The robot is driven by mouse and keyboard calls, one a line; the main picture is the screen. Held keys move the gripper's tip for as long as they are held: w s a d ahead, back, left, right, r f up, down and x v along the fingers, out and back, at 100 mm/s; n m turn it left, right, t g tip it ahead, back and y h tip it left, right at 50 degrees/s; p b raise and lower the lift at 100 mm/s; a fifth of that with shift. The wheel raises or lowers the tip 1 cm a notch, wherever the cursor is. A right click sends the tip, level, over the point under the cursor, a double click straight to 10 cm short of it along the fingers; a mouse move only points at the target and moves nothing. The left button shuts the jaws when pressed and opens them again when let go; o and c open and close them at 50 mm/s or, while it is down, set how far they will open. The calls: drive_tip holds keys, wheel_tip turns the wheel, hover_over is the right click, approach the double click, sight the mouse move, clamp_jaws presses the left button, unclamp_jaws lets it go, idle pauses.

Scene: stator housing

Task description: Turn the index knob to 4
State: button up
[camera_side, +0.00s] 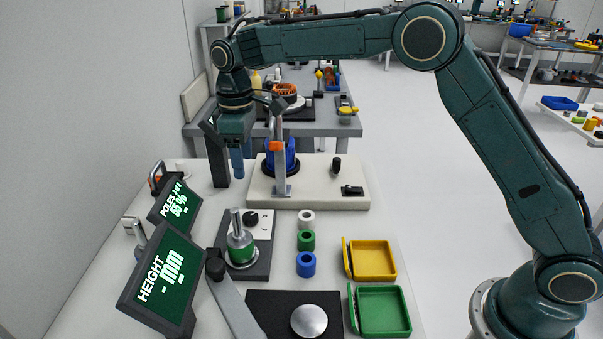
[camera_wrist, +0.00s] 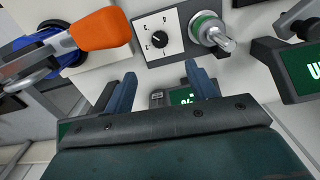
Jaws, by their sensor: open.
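The index knob (camera_wrist: 160,40) is a small black knob on a white dial plate (camera_wrist: 148,28) in the wrist view. In the side view the knob (camera_side: 252,217) sits on the dark fixture base. The dial marks are too small to read, and I cannot tell its setting. My gripper (camera_side: 237,164) hangs fingers down, behind the knob and above the table in the side view. In the wrist view my gripper (camera_wrist: 160,76) is open and empty, with its blue fingers apart and the knob beyond them, untouched.
A metal spindle with a green ring (camera_side: 241,248) stands beside the dial. An orange-handled clamp (camera_wrist: 100,29) and blue ring are close to my gripper in the wrist view. Display screens (camera_side: 165,277) stand at left; yellow (camera_side: 372,262) and green trays (camera_side: 382,310) at right.

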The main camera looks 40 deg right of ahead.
sight(250, 216)
drive_tip(key=shift+f, duration=0.5)
drive_tip(key=shift+f, duration=6.85)
drive_tip(key=shift+c, duration=0.3)
drive_tip(key=c, duration=0.9)
